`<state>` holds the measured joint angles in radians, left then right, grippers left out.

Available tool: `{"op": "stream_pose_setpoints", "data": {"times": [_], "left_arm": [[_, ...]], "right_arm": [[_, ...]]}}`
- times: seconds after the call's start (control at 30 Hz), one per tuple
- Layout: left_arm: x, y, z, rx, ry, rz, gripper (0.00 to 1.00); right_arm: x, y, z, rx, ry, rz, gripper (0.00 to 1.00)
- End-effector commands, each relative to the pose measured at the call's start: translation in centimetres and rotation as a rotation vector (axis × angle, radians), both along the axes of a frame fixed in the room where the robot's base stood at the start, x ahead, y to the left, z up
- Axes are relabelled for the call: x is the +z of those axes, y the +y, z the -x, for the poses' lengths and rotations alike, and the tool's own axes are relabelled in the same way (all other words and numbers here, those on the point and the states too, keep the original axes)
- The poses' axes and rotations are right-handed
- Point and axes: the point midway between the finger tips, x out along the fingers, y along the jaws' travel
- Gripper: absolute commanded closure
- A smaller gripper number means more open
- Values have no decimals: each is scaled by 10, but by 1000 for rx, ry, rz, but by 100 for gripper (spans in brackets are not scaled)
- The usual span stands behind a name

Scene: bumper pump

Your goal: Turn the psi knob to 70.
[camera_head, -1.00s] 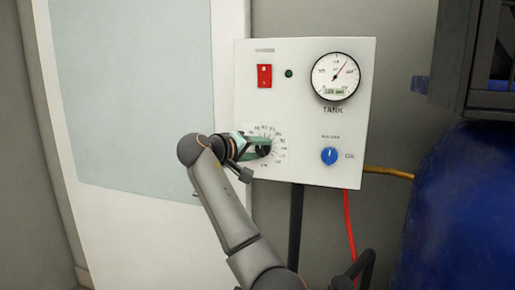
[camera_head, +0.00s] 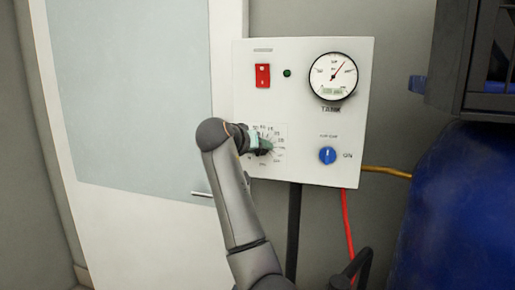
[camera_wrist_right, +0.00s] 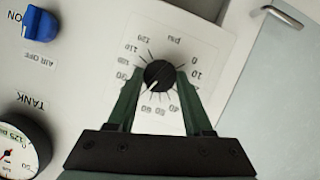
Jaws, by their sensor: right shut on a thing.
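The psi knob (camera_wrist_right: 158,74) is black and round, with a white pointer line, on a white numbered dial (camera_wrist_right: 185,42). In the right wrist view the pointer aims down and left, toward the marks around 60 and 70; I cannot read the exact mark. My right gripper (camera_wrist_right: 160,78) is shut on the knob, with one green finger on each side. In the head view the right gripper (camera_head: 262,147) is at the dial, and the wrist and fingers hide most of the knob. My left gripper is not in view.
The white panel (camera_head: 300,110) also carries a red switch (camera_head: 263,75), a green light (camera_head: 287,73), a tank gauge (camera_head: 333,76) and a blue air knob (camera_head: 327,155). A door (camera_head: 140,100) is at left. A blue tank (camera_head: 455,210) is at right.

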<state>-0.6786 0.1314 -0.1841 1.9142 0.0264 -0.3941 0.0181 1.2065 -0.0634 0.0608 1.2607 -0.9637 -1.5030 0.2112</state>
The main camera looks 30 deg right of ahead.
Motion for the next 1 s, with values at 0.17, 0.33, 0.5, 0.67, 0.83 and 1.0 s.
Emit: {"op": "stream_pose_setpoints", "data": {"times": [0.17, 0.33, 0.5, 0.67, 0.83, 1.0], "left_arm": [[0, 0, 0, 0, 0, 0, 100], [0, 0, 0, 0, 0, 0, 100], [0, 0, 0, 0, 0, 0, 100], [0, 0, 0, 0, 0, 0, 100], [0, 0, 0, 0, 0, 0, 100], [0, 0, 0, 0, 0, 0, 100]], "right_arm": [[-1, 0, 0, 1, -7, -9, 100], [-1, 0, 0, 0, -7, -9, 100], [-1, 0, 0, 1, -6, -8, 44], [-1, 0, 0, 1, -7, -8, 26], [0, 0, 0, 1, -8, -7, 19], [0, 1, 1, 1, -8, -7, 19]]}}
